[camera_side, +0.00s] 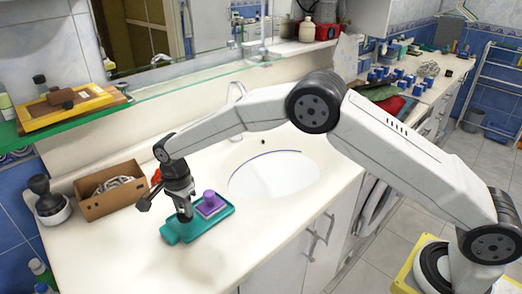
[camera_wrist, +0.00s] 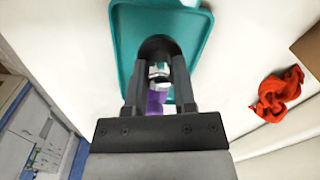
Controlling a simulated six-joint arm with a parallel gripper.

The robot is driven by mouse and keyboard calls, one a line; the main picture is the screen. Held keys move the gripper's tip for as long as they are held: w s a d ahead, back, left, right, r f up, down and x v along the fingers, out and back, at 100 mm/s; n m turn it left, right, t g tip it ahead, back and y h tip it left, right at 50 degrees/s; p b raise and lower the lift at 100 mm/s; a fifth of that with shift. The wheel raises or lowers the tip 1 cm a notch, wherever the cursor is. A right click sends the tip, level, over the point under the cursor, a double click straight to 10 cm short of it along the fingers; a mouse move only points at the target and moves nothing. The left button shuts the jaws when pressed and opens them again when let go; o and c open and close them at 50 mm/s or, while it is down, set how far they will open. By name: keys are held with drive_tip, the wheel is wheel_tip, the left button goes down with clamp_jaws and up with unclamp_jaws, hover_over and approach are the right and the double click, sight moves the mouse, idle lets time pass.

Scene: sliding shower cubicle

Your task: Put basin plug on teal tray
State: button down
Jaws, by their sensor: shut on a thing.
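The basin plug is a dark round piece (camera_wrist: 158,48) with a pale metal-like part between my fingers in the wrist view. In the side view the dark plug (camera_side: 185,216) shows below my gripper (camera_side: 184,205). My gripper (camera_wrist: 159,75) is shut on it. The teal tray (camera_side: 222,217) lies on the white counter, and the plug is over its left part. I cannot tell whether the plug touches the tray. In the wrist view the teal tray (camera_wrist: 128,45) spreads around and beyond the plug; my fingers hide part of it.
A purple-knobbed object (camera_side: 209,201) sits on the tray, close right of the plug. A cardboard box (camera_side: 110,190) and a dark-topped white pot (camera_side: 48,203) stand left. A red cloth (camera_wrist: 277,92) lies beside the tray. The sink (camera_side: 273,176) is behind right.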

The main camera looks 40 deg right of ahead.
drive_tip(key=shift+f, duration=1.15)
drive_tip(key=shift+f, duration=0.2)
drive_tip(key=shift+c, duration=2.1)
unclamp_jaws()
drive_tip(key=shift+r, duration=0.1)
wheel_tip(320, 180, up, 12)
drive_tip(key=shift+r, duration=0.1)
drive_tip(key=shift+d, duration=0.1)
